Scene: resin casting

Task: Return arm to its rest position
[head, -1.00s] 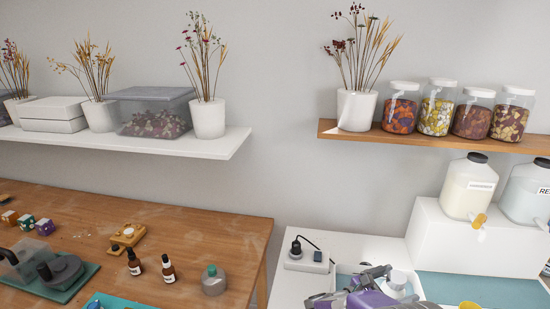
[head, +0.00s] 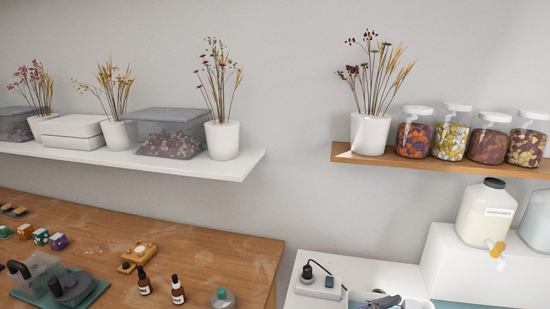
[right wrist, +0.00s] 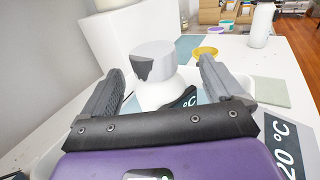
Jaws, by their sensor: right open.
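My right gripper (right wrist: 158,92) fills the lower part of the right wrist view, its two grey fingers spread apart. Between and beyond them stands a white bottle with a grey cap (right wrist: 153,62); I cannot tell whether a finger touches it. In the head view only a small dark part of my right gripper (head: 378,301) shows at the bottom edge, over the white table. My left gripper is not in either view.
A wooden table (head: 205,252) at left holds dropper bottles (head: 178,290), a wooden piece (head: 138,256) and small blocks. A white table (head: 345,270) at right carries a black plug device (head: 318,280) and a jug with a tap (head: 487,212). Shelves (head: 220,165) hang above.

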